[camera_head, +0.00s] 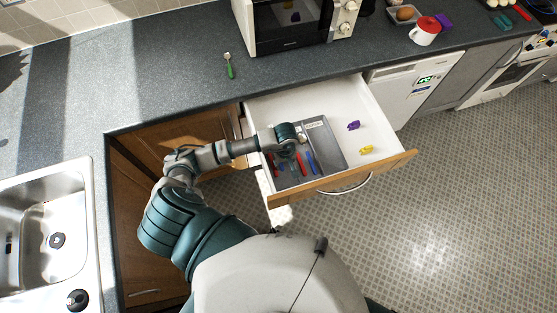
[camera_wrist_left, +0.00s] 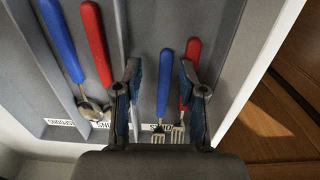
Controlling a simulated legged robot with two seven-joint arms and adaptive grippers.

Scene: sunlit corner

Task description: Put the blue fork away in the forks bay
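The blue fork (camera_wrist_left: 164,85) lies in a bay of the grey cutlery tray (camera_head: 335,152), beside the red fork (camera_wrist_left: 188,78), in the left wrist view. My right gripper is out of view.
The tray sits in an open drawer (camera_head: 385,136) with purple (camera_head: 353,125) and yellow (camera_head: 366,150) items to its right. A green-handled utensil (camera_head: 229,66) lies on the counter, left of the microwave (camera_head: 290,22). The sink (camera_head: 45,235) is at left.

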